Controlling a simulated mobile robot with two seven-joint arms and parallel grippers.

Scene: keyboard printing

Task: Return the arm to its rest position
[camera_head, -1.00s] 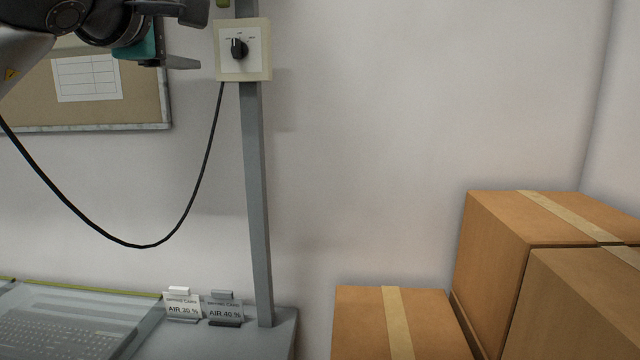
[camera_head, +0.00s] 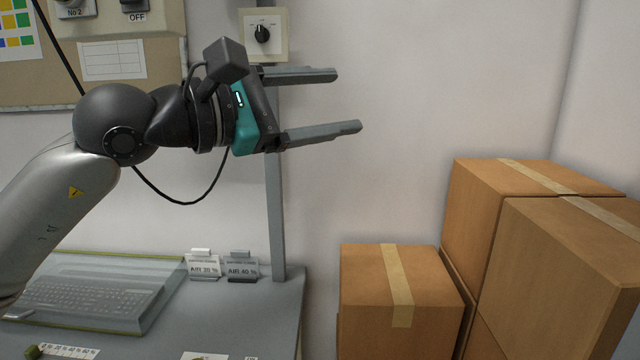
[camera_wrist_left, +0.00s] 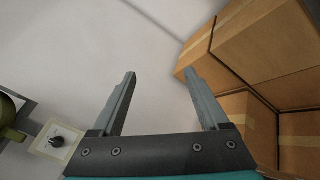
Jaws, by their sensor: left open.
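My left gripper (camera_head: 348,101) is open and empty in the head view. Its two grey fingers point right, in front of the bare wall and below and right of the rotary knob (camera_head: 262,34) on its cream plate. In the left wrist view the open fingers (camera_wrist_left: 162,82) have nothing between them but wall. My left arm comes in from the left, above the table. My right gripper is not in view.
Stacked cardboard boxes (camera_head: 400,290) stand at the right. A keyboard (camera_head: 80,305) in a tray lies on the table (camera_head: 270,310), with two AIR cards (camera_head: 240,268) behind it. A grey post (camera_head: 276,220) rises behind my gripper. The wall area at upper right is free.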

